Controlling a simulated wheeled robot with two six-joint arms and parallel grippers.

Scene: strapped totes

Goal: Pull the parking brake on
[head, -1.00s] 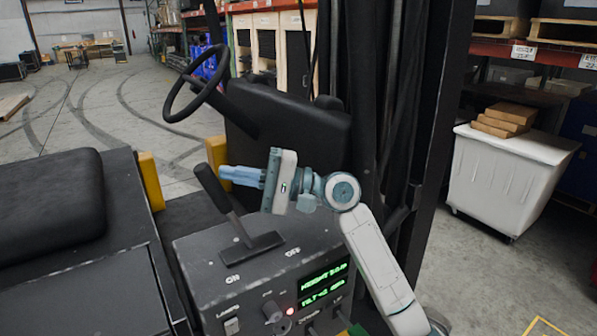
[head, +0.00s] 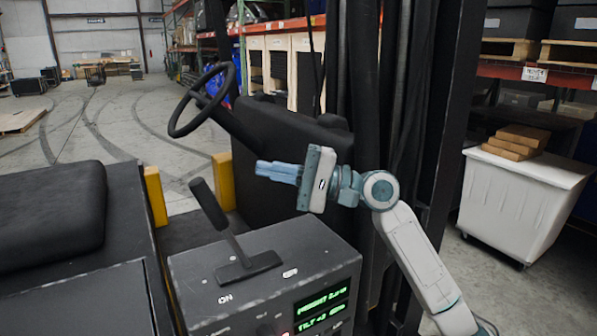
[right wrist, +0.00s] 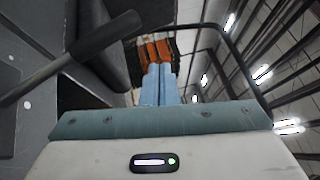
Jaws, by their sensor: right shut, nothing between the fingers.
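The parking brake lever (head: 209,205) is a black handle on a slotted plate on the grey control box (head: 300,240). It leans up and to the left, toward the side of the ON label (head: 224,298); the OFF label (head: 290,272) is at the right of the plate. My right gripper (head: 262,169) is shut and empty, its blue fingers pointing left, right of the lever's grip and apart from it. In the right wrist view the shut fingers (right wrist: 161,72) are at the middle and the lever (right wrist: 85,50) crosses the upper left. My left gripper is not in view.
A black steering wheel (head: 203,98) and dark console (head: 280,135) stand behind the gripper. A black seat (head: 50,205) is at the left, and yellow posts (head: 155,195) stand near the lever. The dark mast (head: 440,120) rises behind my right arm.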

